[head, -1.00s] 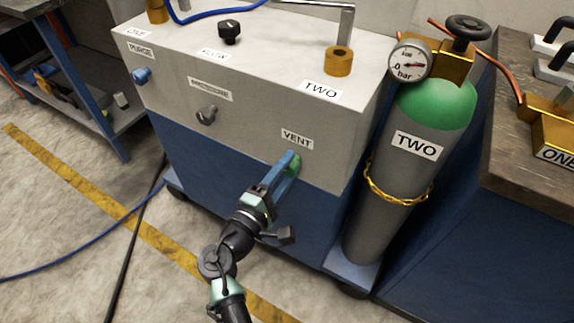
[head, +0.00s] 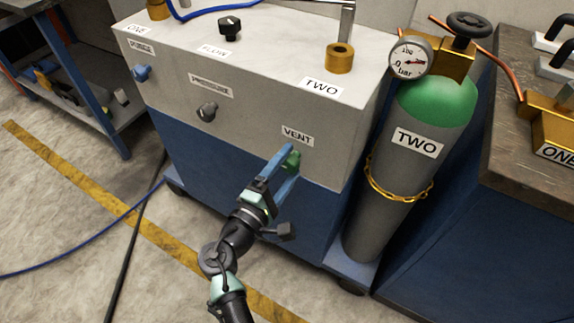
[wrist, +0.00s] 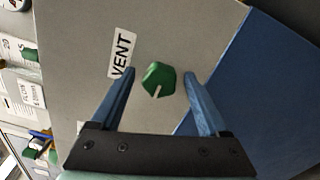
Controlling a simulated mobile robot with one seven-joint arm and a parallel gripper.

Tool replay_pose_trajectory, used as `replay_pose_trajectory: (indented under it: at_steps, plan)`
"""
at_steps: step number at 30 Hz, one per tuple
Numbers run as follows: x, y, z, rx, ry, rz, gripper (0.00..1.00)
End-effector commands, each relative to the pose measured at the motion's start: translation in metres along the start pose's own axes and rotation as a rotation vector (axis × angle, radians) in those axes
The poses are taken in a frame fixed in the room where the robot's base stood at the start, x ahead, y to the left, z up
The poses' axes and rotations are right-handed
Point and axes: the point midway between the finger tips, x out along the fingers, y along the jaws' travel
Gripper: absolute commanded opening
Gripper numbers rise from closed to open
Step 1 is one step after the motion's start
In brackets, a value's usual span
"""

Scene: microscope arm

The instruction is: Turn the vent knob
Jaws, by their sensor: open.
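The green vent knob (head: 292,160) sits on the front face of the grey and blue cart, just below the VENT label (head: 297,135). In the wrist view the knob (wrist: 159,79) is a faceted green cap with a pale pointer line, and it lies ahead of and between the two blue fingers. My gripper (head: 281,164) is in front of the knob, with its fingers apart. In the wrist view my gripper (wrist: 160,88) is open and empty, and the knob looks clear of both fingers.
The blue purge knob (head: 141,72), grey pressure knob (head: 207,111) and black flow knob (head: 230,26) are on the same cart. A grey gas cylinder (head: 390,190) marked TWO stands close on the right. Open floor lies to the left.

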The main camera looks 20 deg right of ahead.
Motion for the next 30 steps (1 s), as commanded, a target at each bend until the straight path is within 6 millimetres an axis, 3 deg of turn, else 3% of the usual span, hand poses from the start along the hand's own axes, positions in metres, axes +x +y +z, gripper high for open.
replay_pose_trajectory:
  at_steps: [5,19,24,30]
  plan:
    - [-0.014,0.001,-0.001,-0.001,0.003,0.000,0.78]
    - [-0.110,0.001,0.000,-0.001,0.004,0.000,0.78]
    - [-0.126,0.001,0.000,-0.001,0.002,0.000,0.78]
    - [-0.130,0.000,0.000,0.000,0.000,0.000,0.78]
